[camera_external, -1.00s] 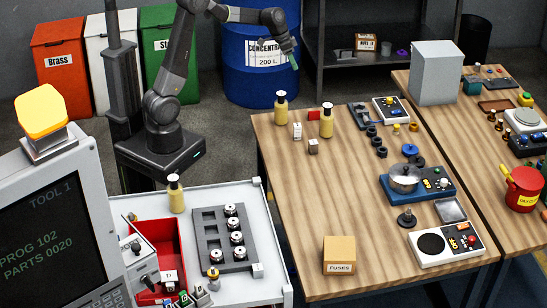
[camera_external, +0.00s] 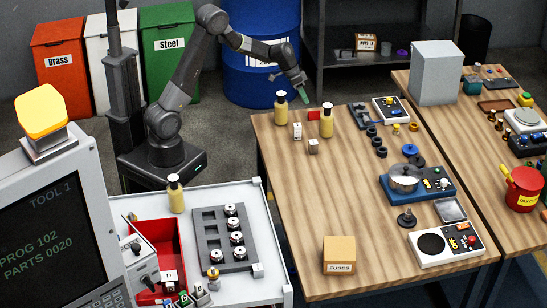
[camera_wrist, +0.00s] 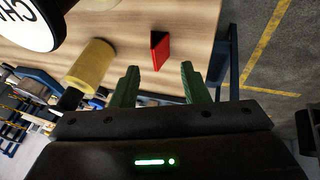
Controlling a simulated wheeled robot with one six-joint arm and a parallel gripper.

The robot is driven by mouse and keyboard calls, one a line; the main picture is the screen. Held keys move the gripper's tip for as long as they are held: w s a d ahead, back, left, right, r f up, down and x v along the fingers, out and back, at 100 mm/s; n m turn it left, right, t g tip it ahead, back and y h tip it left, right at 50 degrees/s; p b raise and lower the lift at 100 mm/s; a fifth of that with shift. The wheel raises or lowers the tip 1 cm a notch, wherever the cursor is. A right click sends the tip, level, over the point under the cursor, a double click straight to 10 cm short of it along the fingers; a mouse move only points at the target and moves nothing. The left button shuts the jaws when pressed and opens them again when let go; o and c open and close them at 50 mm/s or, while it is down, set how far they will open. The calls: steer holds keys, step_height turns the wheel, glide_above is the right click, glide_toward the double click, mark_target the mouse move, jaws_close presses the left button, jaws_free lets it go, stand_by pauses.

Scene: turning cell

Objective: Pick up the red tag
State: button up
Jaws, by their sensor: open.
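The red tag (camera_external: 313,115) is a small red block on the near wooden table, between two yellow bottles. In the wrist view the red tag (camera_wrist: 160,50) stands out ahead of the fingers, near the table's edge. My gripper (camera_external: 304,96) is above the table's far edge, just above and behind the red tag, with its green fingertips pointing down. In the wrist view my gripper (camera_wrist: 158,82) is open and empty. The tag lies beyond the gap between the fingers, apart from them.
The yellow bottles (camera_external: 281,108) (camera_external: 327,121) stand close on either side of the tag. Small blocks (camera_external: 297,130) (camera_external: 313,146) sit in front of it. A blue drum (camera_external: 250,85) stands behind the table.

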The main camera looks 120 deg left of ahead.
mark_target(310, 112)
steer(key=shift+p+x, duration=0.8)
steer(key=shift+x, duration=2.45)
steer(key=shift+d, duration=0.25)
jaws_close()
